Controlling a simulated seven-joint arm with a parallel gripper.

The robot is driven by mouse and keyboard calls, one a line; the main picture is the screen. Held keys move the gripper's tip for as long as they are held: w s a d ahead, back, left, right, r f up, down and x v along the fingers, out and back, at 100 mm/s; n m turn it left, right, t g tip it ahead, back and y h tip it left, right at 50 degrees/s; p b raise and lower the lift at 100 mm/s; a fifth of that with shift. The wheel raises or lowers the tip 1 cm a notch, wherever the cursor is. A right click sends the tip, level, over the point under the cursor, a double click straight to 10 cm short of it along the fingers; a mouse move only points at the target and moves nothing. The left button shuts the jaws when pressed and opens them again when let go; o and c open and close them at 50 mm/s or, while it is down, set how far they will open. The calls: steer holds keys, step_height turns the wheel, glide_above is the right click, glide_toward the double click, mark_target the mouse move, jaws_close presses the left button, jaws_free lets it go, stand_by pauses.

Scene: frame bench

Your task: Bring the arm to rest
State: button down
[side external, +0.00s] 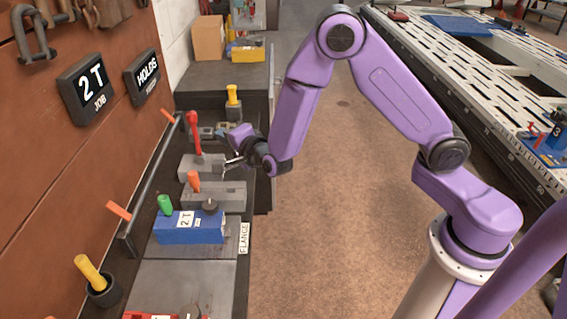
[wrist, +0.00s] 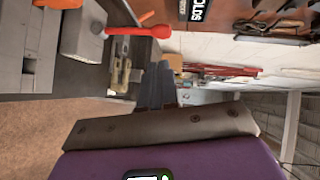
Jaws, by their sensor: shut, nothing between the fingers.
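My gripper (side external: 234,163) is at the end of my purple arm, over the right edge of the dark bench (side external: 262,205). It is shut and empty. In the wrist view its dark fingers (wrist: 157,84) are together. In the side view it is beside a grey block with a red-handled lever (side external: 194,132); I cannot tell whether they touch. The red lever also shows in the wrist view (wrist: 138,31).
A blue block (side external: 190,235) with a "2 T" label and green knob sits nearer on the bench. A grey block with an orange knob (side external: 194,180) lies between. A yellow-handled piece (side external: 232,96) stands beyond. Open floor (side external: 345,200) lies right of the bench, before a slotted table (side external: 470,65).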

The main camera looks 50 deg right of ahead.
steer(key=s+a+r+n+g+y, duration=0.1)
steer(key=s+a+n+g+y, duration=0.35)
steer(key=s+n, duration=0.45)
steer(key=s+a+r+n+g+y, duration=0.1)
steer(key=s+a+n+g+y, duration=0.25)
steer(key=s+n+g, duration=0.55)
steer(key=s+d+r+n+g+h, duration=0.1)
steer(key=s+d+n+h, duration=0.2)
steer(key=s+d+n, duration=0.2)
steer(key=s+d+r+n+g+h, duration=0.1)
steer(key=s+d+n+h, duration=0.2)
steer(key=s+d+n, duration=0.3)
steer(key=s+d, duration=0.5)
steer(key=s, duration=0.5)
steer(key=shift+s+d+r+n, duration=0.15)
steer(key=shift+d+r+n, duration=0.15)
steer(key=shift+r, duration=0.05)
